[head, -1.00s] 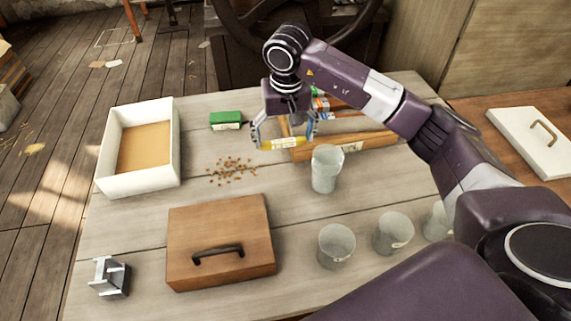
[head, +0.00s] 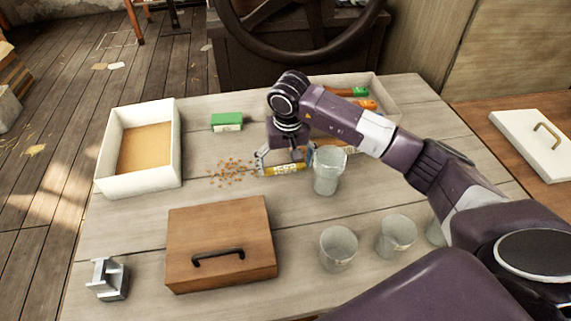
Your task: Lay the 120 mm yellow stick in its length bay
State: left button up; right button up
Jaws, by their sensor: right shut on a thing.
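The yellow stick (head: 284,169) is between the fingers of my right gripper (head: 287,166), which is shut on it. It lies roughly crosswise in the picture, low over the table, with pale markings on its side. Its right end is close to a clear cup (head: 328,178); I cannot tell whether they touch. No length bay can be made out clearly; my right arm covers part of the table's back. My left gripper is not in view.
Small brown bits (head: 232,172) lie left of the stick. A green box (head: 227,121), a white-walled tray (head: 174,150), a wooden lidded box (head: 220,215) and a metal block (head: 108,279) stand leftward. A pale tray (head: 389,99) holds orange and green items. More cups (head: 338,250) stand in front.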

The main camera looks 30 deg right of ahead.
jog(key=o, duration=0.8)
jog(key=shift+c, duration=0.2)
